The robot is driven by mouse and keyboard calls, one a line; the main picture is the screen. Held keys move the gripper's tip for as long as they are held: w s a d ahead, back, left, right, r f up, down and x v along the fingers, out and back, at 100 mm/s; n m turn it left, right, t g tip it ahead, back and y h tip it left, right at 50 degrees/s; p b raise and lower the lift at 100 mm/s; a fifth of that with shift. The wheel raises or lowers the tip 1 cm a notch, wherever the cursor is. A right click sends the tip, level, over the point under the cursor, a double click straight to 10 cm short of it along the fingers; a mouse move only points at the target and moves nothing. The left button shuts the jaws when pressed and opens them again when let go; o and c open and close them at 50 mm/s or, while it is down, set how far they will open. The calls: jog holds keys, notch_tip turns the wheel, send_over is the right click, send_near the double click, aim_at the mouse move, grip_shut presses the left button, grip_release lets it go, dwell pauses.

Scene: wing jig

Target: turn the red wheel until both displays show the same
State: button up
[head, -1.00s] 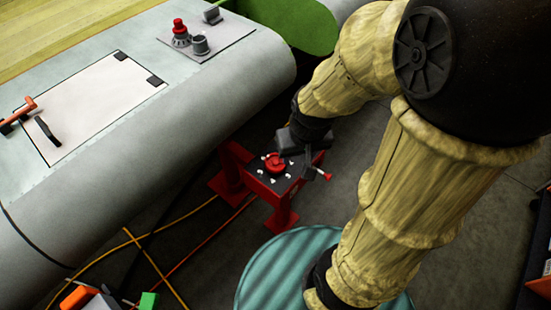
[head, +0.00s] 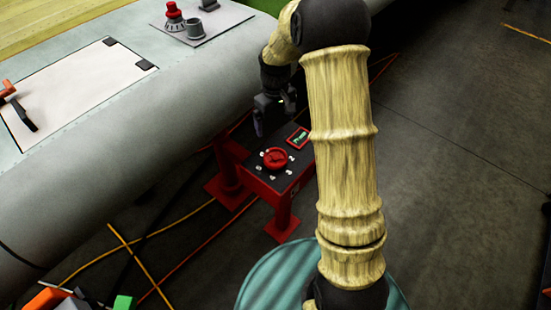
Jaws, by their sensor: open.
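The red wheel (head: 275,159) lies flat on the dark top of a red stand (head: 283,203), with small white marks around it. One small display (head: 298,137) in a red frame with green characters is behind and right of the wheel; its reading is too small to make out. I cannot pick out a second display. My gripper (head: 272,117) is open and empty, pointing down just behind the wheel and apart from it.
A large grey wing section (head: 150,130) runs along the left, close to the stand. Yellow and orange cables (head: 190,250) lie on the floor. A teal round surface (head: 262,285) is in front. The floor at right (head: 450,170) is clear.

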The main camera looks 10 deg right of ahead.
aim_at(275, 156)
notch_tip(275, 156, down, 17)
jog(key=shift+f, duration=0.15)
dwell(0.8)
jog(key=c, duration=1)
